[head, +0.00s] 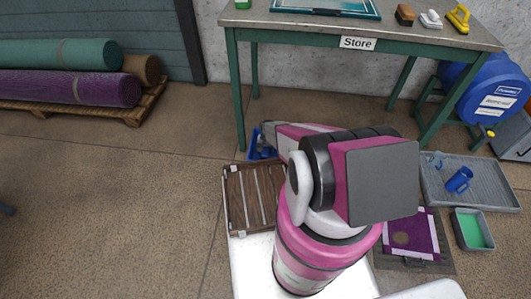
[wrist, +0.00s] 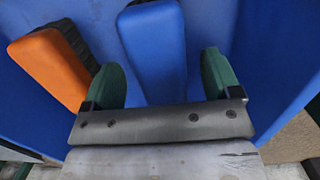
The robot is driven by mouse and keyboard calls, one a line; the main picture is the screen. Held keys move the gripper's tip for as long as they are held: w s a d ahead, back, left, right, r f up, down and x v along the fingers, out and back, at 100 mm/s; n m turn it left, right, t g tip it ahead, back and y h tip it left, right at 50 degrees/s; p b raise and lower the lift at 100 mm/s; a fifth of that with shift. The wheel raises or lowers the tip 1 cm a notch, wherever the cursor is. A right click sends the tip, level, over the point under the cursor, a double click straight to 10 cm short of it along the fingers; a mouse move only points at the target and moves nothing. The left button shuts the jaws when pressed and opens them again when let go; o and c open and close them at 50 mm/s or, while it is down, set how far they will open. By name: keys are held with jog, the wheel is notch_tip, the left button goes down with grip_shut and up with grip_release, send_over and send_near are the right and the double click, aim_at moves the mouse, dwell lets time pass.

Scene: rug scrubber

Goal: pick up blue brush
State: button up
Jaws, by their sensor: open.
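The blue brush (wrist: 152,45) shows in the wrist view inside a blue bin (wrist: 215,25). My gripper (wrist: 161,76) is open, with one green finger on each side of the near end of the blue brush. Gaps show between the brush and both fingers. An orange brush (wrist: 48,68) with dark bristles lies left of it, close to the left finger. In the head view the blue bin (head: 254,146) is mostly hidden by my arm, and the blue brush cannot be made out there.
A slatted wooden rack (head: 238,197) stands just in front of the bin. The Store table (head: 300,22) is behind, with brown, white and yellow items on top. A grey tray (head: 490,192) with a blue mug and a purple rug piece (head: 422,232) are right. Open floor lies left.

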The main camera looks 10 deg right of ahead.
aim_at(266, 149)
jog(key=shift+f, duration=0.6)
jog(key=c, duration=1.1)
jog(key=shift+o, duration=0.2)
jog(key=shift+r, duration=0.15)
notch_tip(266, 149, up, 10)
jog(key=shift+f, duration=0.1)
